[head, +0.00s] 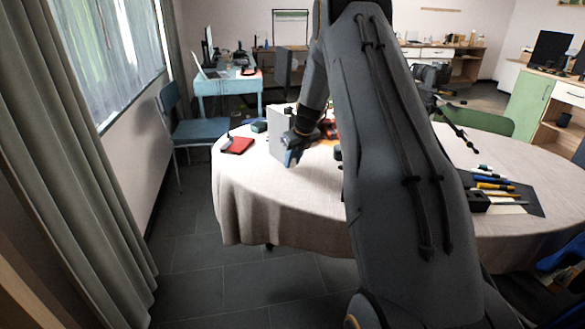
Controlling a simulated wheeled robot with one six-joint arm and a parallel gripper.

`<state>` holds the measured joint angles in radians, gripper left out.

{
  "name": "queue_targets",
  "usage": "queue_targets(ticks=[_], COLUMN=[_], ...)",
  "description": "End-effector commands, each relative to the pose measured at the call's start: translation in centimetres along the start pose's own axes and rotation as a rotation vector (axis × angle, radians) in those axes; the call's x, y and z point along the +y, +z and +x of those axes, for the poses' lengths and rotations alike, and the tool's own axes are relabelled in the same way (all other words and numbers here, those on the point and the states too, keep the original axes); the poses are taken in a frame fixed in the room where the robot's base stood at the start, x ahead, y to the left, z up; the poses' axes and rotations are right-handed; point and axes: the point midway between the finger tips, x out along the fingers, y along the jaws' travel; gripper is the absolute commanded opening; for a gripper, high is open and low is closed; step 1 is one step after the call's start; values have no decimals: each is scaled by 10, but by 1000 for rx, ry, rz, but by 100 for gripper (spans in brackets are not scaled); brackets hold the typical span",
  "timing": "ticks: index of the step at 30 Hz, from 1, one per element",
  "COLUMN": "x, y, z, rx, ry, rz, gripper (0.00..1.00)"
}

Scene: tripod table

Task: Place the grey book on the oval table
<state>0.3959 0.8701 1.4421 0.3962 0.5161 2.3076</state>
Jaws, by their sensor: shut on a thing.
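The oval table (275,205) with a pale cloth fills the middle and right of the head view. The grey book (280,132) stands upright at the table's left part. My gripper (291,157) is shut on the grey book and partly covers its right side. I cannot tell whether the book's lower edge touches the cloth. My arm hides the middle of the table.
A red book (238,145) lies left of the grey book. Red and orange items (328,130) are behind my wrist. A dark mat with pens (520,204) lies at the right. Bare cloth shows along the front left. A blue chair (200,128) stands left of the table.

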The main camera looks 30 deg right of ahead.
Motion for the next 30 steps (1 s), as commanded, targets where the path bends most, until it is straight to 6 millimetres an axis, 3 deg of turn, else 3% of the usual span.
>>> queue_targets(ticks=[9, 19, 20, 22, 30], x=[0, 0, 0, 0, 0], y=[-12, -13, -14, -14, -14], z=[31, 33, 34, 34, 33], rx=[-1, -2, 1, 1, 1], ry=[-1, -1, 0, 0, 0], rz=[0, -1, -1, -1, -1], gripper=[0, 0, 30, 42, 44])
